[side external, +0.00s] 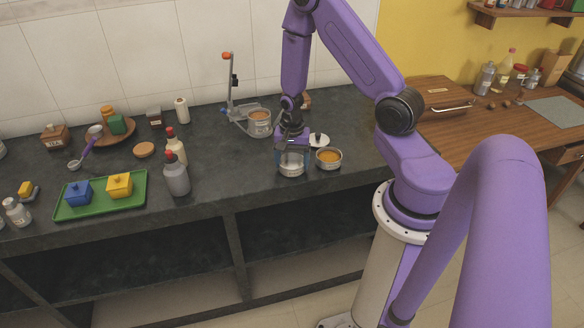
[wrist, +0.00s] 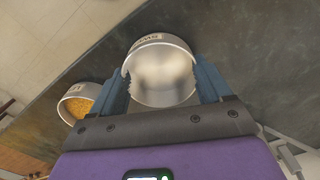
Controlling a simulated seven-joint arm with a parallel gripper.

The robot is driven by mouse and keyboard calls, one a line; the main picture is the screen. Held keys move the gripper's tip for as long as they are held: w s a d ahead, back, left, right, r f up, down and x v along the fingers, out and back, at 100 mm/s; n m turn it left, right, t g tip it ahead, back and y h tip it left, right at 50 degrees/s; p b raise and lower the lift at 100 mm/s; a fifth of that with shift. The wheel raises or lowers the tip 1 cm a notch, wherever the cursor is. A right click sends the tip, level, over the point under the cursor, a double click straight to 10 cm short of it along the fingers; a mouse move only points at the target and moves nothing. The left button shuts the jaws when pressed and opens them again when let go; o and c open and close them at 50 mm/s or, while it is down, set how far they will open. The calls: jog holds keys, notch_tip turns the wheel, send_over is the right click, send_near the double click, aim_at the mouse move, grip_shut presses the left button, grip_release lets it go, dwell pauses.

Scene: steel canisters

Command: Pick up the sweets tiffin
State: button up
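A round, open steel canister (wrist: 163,72) sits between my gripper's two fingers in the wrist view. In the side external view the same canister (side external: 291,169) stands at the counter's front edge below my gripper (side external: 291,152). My gripper points down with its fingers spread to either side of the canister. I cannot tell whether they press on its wall or whether it is lifted.
A second steel canister with orange-yellow contents (side external: 328,158) stands close at the right. A white lid-like disc (side external: 319,140) lies behind it. A metal stand (side external: 234,95) with another canister (side external: 259,122) is behind left. The counter (side external: 225,165) is clear to the left up to the bottles (side external: 176,175).

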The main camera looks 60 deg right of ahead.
jog(key=c, duration=0.4)
notch_tip(320, 180, up, 9)
jog(key=w+d+r, duration=0.2)
jog(key=w+d, duration=0.4)
jog(key=w, duration=0.4)
jog(key=w+d+r, duration=0.2)
jog(key=w+d, duration=0.5)
jog(key=w, duration=0.3)
jog(key=shift+s+a+f, duration=0.1)
jog(key=shift+a+f, duration=0.05)
jog(key=shift+f, duration=1.1)
jog(key=shift+a+f, duration=0.1)
jog(key=shift+f, duration=1.15)
